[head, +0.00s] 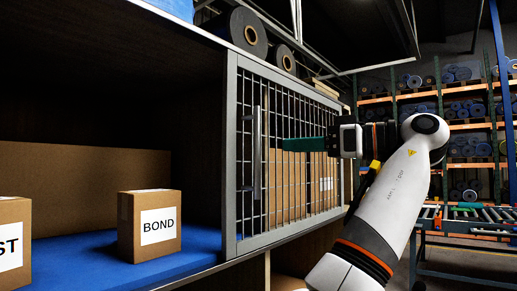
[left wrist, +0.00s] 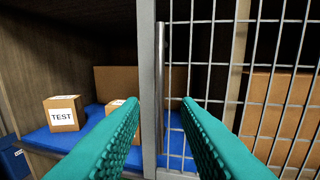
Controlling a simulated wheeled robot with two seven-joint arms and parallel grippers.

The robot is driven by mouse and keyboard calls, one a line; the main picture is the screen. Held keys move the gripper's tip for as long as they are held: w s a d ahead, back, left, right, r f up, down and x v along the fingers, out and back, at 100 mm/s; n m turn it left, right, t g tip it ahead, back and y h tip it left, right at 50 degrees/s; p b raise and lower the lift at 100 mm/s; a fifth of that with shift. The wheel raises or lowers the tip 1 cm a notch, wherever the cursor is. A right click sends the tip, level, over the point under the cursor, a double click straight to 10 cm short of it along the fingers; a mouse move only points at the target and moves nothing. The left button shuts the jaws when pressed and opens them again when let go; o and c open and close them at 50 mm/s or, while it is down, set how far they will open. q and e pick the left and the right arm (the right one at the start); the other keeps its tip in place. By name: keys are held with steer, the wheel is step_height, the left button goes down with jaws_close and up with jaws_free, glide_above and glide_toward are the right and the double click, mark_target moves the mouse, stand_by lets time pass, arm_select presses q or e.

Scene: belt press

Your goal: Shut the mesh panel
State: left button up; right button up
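The mesh panel (head: 233,170) is a grey-framed wire grid across the right part of the shelf bay; the left part is uncovered. Its upright metal bar handle (head: 257,155) is near the panel's left edge. My left gripper (head: 285,145) has teal fingers pointing left at the handle, a short way from it. In the left wrist view the fingers (left wrist: 160,101) are spread, with the handle (left wrist: 160,70) showing beyond and between them; I see no contact. The panel frame (left wrist: 147,60) stands just left of the handle. My right gripper is not in view.
In the uncovered part, a BOND box (head: 150,225) and a TEST box (head: 14,245) stand on a blue shelf surface (head: 95,258). Cartons (head: 290,185) stand behind the mesh. Dark rolls (head: 243,32) lie on top. A roller conveyor (head: 470,222) and racks are at right.

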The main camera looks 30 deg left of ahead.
mark_target(257, 147)
arm_select(q)
steer(key=a, duration=0.6)
steer(key=s+a, duration=0.1)
steer(key=a, duration=0.2)
steer(key=shift+p, duration=0.35)
jaws_close()
